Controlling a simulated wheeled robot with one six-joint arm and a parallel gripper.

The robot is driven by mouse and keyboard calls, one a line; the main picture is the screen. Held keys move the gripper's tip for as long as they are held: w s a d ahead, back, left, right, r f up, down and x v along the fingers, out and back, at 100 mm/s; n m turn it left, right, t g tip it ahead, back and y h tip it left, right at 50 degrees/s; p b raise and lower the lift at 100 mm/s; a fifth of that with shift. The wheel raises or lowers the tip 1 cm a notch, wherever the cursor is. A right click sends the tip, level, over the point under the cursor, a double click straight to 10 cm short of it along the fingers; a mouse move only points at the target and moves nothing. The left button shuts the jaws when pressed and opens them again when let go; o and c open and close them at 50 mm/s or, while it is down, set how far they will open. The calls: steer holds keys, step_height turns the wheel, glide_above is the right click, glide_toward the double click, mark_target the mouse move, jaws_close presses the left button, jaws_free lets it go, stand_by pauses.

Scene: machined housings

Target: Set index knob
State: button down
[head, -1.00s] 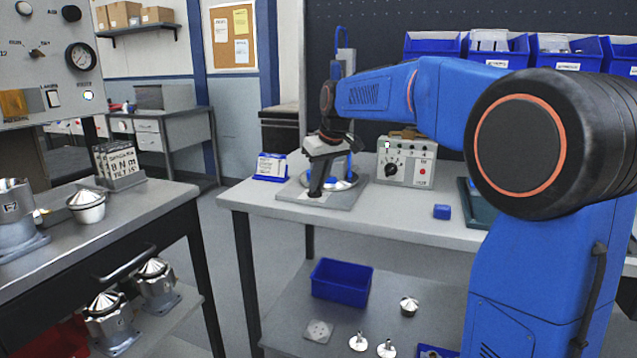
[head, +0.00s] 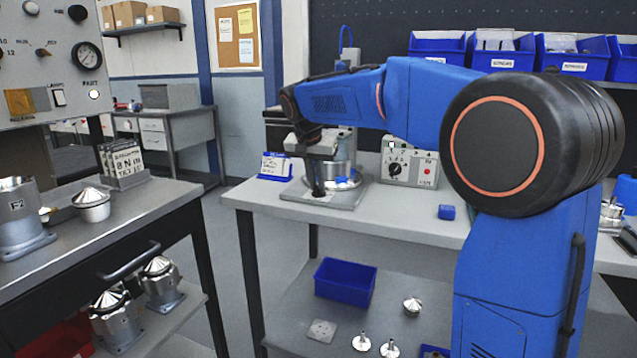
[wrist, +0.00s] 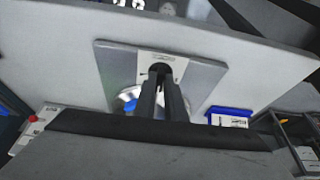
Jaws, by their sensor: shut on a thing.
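A grey fixture plate (head: 345,201) with a round metal part (head: 343,182) lies on the bench in the head view. It also shows in the wrist view (wrist: 115,75), with a pale label plate (wrist: 180,65) at its edge. My gripper (wrist: 161,82) reaches down over this edge and is shut on a small dark knob (wrist: 160,69) at the label plate. The fingers hide most of the knob, so its pointer and setting cannot be read.
A control box (head: 409,165) with a black dial (head: 394,169) stands right of the fixture. A small blue block (head: 446,212) lies on the bench front. Blue bins (head: 503,55) line the back.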

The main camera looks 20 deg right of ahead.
steer(key=shift+w+a+m+g+h, duration=0.15)
steer(key=shift+m+g+h, duration=0.15)
steer(key=shift+m, duration=0.85)
steer(key=shift+w+a+m+g+h, duration=0.1)
steer(key=shift+m+g+h, duration=0.2)
steer(key=shift+m, duration=0.85)
steer(key=c, duration=1.8)
jaws_free()
steer(key=shift+r, duration=0.1)
steer(key=v, duration=1.7)
steer(key=shift+w+a+r, duration=0.1)
steer(key=shift+w+r, duration=0.05)
